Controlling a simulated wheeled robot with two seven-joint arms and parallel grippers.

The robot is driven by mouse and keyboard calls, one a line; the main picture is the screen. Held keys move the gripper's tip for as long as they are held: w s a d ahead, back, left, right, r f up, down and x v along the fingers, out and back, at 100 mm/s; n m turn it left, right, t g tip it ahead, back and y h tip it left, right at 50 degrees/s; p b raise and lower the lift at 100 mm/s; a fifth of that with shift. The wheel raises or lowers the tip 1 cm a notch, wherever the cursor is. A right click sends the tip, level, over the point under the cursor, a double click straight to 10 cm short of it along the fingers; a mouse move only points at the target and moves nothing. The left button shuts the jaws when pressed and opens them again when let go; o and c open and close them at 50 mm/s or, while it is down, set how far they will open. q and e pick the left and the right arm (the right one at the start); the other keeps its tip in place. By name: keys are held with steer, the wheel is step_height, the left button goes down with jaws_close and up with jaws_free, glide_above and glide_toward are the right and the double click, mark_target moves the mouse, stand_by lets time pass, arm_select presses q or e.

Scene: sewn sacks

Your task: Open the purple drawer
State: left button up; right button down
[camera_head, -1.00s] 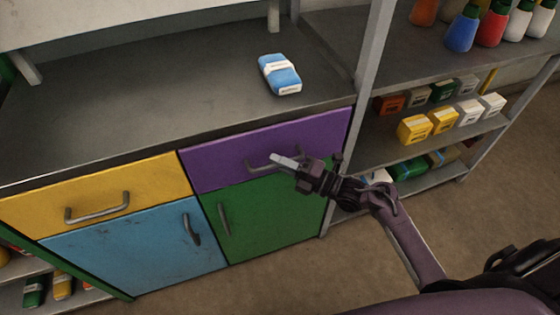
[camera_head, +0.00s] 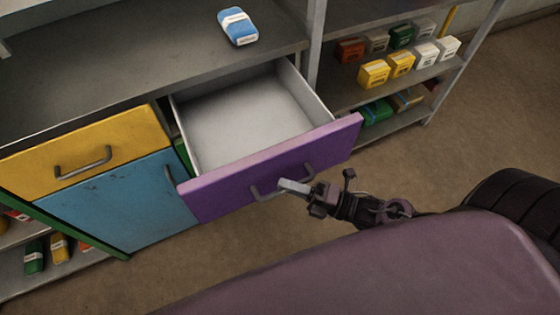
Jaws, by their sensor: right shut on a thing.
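The purple drawer (camera_head: 222,190) is pulled well out of the cabinet, and its pale grey inside shows empty. Its grey bar handle (camera_head: 265,196) is on the front face. My right gripper (camera_head: 294,187) is at the handle, with its fingers shut on it; the fingers cover part of the bar. My left gripper is not in view.
A blue and white packet (camera_head: 238,27) lies on the grey worktop (camera_head: 130,75) above the drawer. The yellow drawer (camera_head: 95,150) and the blue door (camera_head: 120,205) beside it are shut. Shelves with several small boxes (camera_head: 400,64) stand to the right. Bare floor lies in front.

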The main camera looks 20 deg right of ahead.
steer(key=shift+s, duration=1.35)
steer(key=c, duration=1.5)
jaws_free()
steer(key=shift+d, duration=0.1)
steer(key=shift+o, duration=0.2)
steer(key=v, duration=0.7)
steer(key=shift+s+d+b, duration=0.3)
steer(key=shift+f, duration=0.15)
